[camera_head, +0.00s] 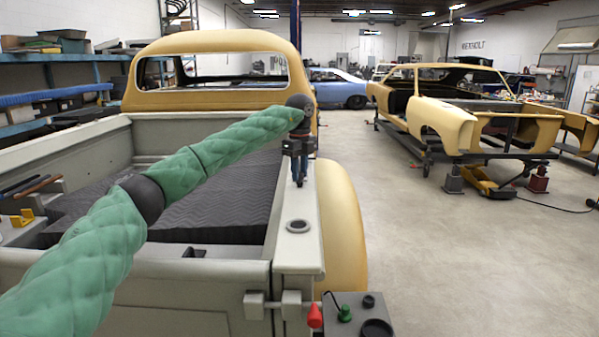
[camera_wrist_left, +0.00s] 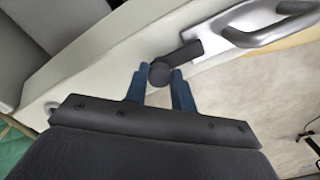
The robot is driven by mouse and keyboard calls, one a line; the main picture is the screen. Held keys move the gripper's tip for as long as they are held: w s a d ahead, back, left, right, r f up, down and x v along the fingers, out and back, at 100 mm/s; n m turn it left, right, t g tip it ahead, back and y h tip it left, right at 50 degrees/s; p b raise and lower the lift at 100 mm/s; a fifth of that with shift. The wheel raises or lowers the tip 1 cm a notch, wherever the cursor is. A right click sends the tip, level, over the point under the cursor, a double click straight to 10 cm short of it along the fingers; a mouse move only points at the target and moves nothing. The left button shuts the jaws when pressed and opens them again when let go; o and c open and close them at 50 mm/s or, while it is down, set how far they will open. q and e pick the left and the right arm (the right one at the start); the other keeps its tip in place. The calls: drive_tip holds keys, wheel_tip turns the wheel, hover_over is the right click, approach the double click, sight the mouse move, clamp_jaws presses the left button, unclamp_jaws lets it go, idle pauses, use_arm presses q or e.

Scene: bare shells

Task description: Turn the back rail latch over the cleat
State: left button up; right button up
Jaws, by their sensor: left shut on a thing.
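My left gripper (camera_head: 299,180) is at the top of the truck bed's right side rail (camera_head: 297,250). In the left wrist view, the blue fingers of the gripper (camera_wrist_left: 160,72) are shut on the round dark knob of a latch. Beside that plate is a silver loop-shaped fitting (camera_wrist_left: 268,36), which may be the cleat. In the head view my gripper hides the latch. My right gripper is not in view.
A ring-shaped fitting (camera_head: 298,226) sits on the rail nearer the tailgate. A dark ribbed mat (camera_head: 225,200) lies in the bed. Open floor (camera_head: 440,250) lies right of the truck.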

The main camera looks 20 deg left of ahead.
sight(300, 173)
use_arm(q)
drive_tip(key=shift+r, duration=0.15)
drive_tip(key=o, duration=1)
drive_tip(key=shift+d, duration=0.1)
wheel_tip(300, 173, up, 6)
drive_tip(key=shift+r+b, duration=0.1)
drive_tip(key=shift+b, duration=0.75)
drive_tip(key=shift+r, duration=0.75)
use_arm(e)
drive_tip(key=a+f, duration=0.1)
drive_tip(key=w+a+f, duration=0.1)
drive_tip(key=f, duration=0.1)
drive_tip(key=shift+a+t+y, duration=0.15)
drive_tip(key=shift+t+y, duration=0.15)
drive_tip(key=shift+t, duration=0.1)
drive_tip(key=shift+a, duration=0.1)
